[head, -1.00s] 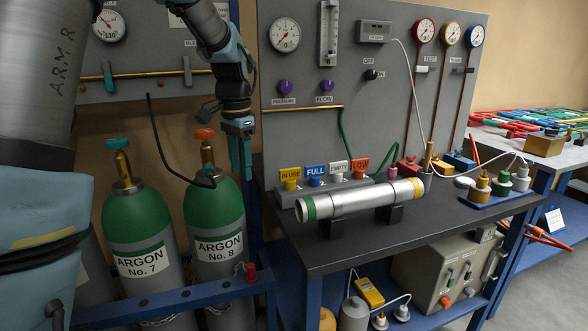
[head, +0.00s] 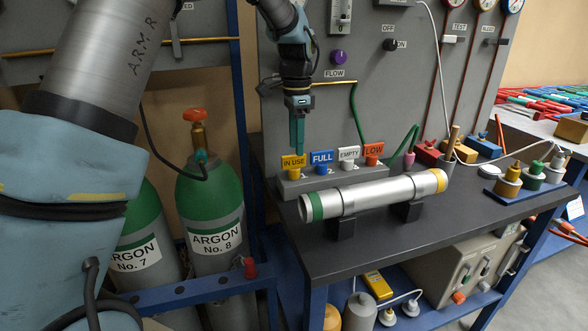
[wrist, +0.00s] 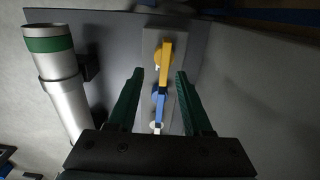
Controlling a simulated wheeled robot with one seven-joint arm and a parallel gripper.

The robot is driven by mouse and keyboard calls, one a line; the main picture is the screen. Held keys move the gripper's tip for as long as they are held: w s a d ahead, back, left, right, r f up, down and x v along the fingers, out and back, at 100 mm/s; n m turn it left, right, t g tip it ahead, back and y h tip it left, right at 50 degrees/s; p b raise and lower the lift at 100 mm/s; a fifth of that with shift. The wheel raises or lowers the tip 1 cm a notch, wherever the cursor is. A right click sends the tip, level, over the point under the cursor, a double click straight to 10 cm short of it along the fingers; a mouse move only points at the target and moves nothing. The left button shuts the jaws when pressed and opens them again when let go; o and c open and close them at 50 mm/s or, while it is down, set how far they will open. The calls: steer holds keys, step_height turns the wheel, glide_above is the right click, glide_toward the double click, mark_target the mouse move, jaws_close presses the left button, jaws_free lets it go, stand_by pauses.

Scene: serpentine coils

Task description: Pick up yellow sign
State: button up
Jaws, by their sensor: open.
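The yellow sign (head: 292,162), marked IN USE, stands upright at the left end of a grey block (head: 290,186) on the dark bench. It also shows in the wrist view (wrist: 166,62), edge-on, ahead of and between the fingers. My gripper (head: 297,150) points down just above the yellow sign in the head view. In the wrist view my gripper (wrist: 160,75) is open, with its two green fingers apart on either side of the line of signs. Nothing is held between them.
Blue FULL (head: 321,158), white EMPTY (head: 348,154) and orange LOW (head: 373,150) signs stand in a row to the right of the yellow one. A silver tube (head: 380,195) lies on supports in front. The grey panel (head: 400,90) rises behind.

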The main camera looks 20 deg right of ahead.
mark_target(294, 155)
steer(key=f, duration=0.1)
steer(key=f+p, duration=0.1)
steer(key=f, duration=0.3)
steer(key=shift+w+a, duration=0.2)
steer(key=shift+w, duration=0.15)
steer(key=shift+c, duration=0.2)
jaws_close()
